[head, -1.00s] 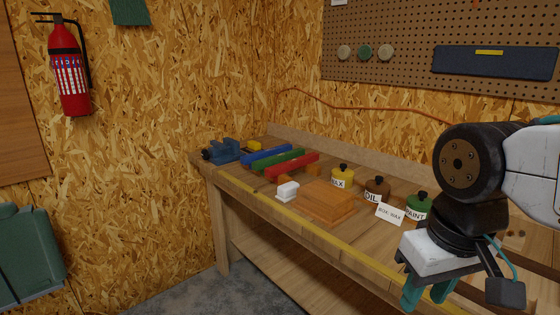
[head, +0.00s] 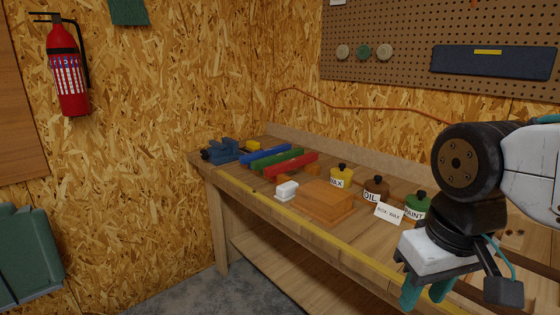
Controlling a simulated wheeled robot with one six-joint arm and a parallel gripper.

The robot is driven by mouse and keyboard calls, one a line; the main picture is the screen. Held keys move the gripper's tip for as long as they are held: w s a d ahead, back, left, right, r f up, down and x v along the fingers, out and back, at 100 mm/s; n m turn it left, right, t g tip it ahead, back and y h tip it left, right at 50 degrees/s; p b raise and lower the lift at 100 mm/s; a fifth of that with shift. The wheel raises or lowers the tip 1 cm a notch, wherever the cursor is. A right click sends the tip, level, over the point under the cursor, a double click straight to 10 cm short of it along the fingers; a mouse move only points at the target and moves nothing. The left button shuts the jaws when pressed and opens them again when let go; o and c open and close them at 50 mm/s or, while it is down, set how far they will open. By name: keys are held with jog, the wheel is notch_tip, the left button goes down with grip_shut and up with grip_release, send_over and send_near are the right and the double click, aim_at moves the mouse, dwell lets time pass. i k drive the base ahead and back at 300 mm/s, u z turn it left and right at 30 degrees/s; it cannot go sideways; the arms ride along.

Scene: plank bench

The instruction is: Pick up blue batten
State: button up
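The blue batten (head: 266,153) lies toward the far left part of the plank bench, leftmost of three parallel battens. The green batten (head: 279,160) is beside it, and the red batten (head: 292,165) is to the right of the green one. They appear to rest on small wooden supports. My gripper (head: 424,292) is at the lower right, pointing down near the bench's front edge, well away from the battens. Its teal fingers stand apart, with nothing seen between them; the tips are near the lower frame edge.
A blue vise (head: 224,151) and a yellow block (head: 253,145) stand left of the battens. A white block (head: 286,191), a wooden box (head: 322,201), and wax (head: 341,177), oil (head: 375,190) and paint (head: 416,207) containers stand between the battens and my arm. A label card (head: 389,213) stands in front.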

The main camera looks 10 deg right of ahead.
aim_at(246, 159)
jog(key=k, duration=0.6)
jog(key=u, duration=0.95)
jog(key=i, duration=1.25)
jog(key=u, duration=0.8)
jog(key=i, duration=1.45)
jog(key=z, duration=0.75)
jog(key=i, duration=0.8)
jog(key=z, duration=1.35)
jog(key=i, duration=0.5)
jog(key=z, duration=0.5)
